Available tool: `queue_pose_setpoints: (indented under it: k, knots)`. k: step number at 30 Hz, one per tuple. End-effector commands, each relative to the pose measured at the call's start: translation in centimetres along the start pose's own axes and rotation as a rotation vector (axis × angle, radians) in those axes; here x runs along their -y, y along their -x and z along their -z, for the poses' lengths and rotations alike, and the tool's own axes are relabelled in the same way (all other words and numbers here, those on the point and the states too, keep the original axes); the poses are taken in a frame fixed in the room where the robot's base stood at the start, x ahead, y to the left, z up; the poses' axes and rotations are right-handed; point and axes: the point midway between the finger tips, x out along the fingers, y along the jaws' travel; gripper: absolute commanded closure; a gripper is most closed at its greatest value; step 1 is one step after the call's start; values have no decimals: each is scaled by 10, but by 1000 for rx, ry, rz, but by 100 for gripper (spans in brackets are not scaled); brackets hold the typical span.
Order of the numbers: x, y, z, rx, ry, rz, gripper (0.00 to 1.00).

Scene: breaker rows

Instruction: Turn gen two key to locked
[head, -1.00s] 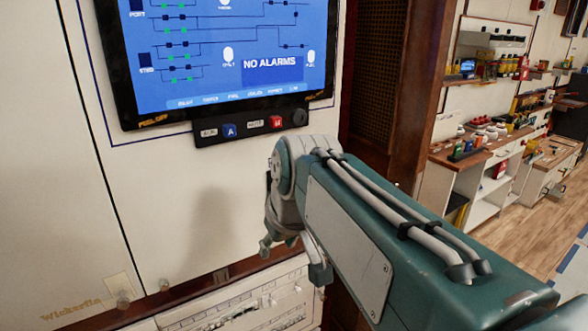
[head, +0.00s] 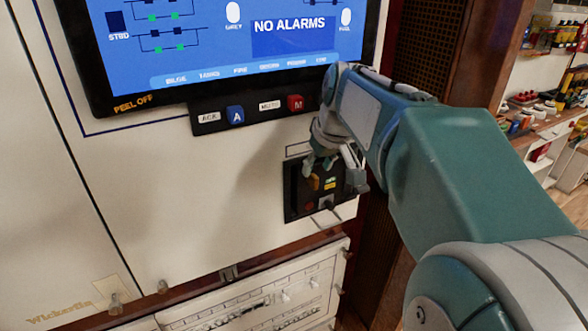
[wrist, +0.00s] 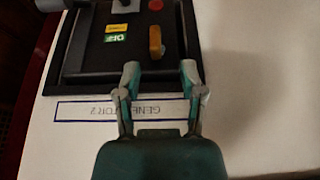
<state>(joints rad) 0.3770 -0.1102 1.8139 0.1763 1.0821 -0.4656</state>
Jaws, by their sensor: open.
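The dark generator panel (head: 290,205) is set in the white wall below the screen. It fills the top of the wrist view (wrist: 85,60), above an upside-down label (wrist: 80,108) reading "GENE…TOR 2". It carries an upright orange lever (wrist: 155,42), a red button (wrist: 155,5), yellow and green indicators (wrist: 116,33) and a grey switch (wrist: 122,4) cut off at the top edge. I cannot tell for certain which part is the key. My gripper (wrist: 159,72) is open and empty at the panel's near edge, its fingertips just short of the orange lever. In the head view my gripper (head: 319,165) covers the panel's upper part.
The screen (head: 220,40) reads "NO ALARMS". A black button strip (head: 255,112) with A and M buttons lies below it. A wooden ledge (head: 195,290) and a white breaker panel (head: 250,300) are below. A dark wood post (head: 440,60) stands right.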

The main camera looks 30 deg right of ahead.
Motion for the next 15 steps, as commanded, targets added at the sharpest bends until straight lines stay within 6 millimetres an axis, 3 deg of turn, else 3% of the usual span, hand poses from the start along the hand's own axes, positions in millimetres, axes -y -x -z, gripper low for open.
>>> queue_pose_setpoints:
  k: [7, 15]
  knots:
    - [2, -40, 0, 3, 1, 0, 49]
    - [2, -51, 0, 0, 1, -3, 49]
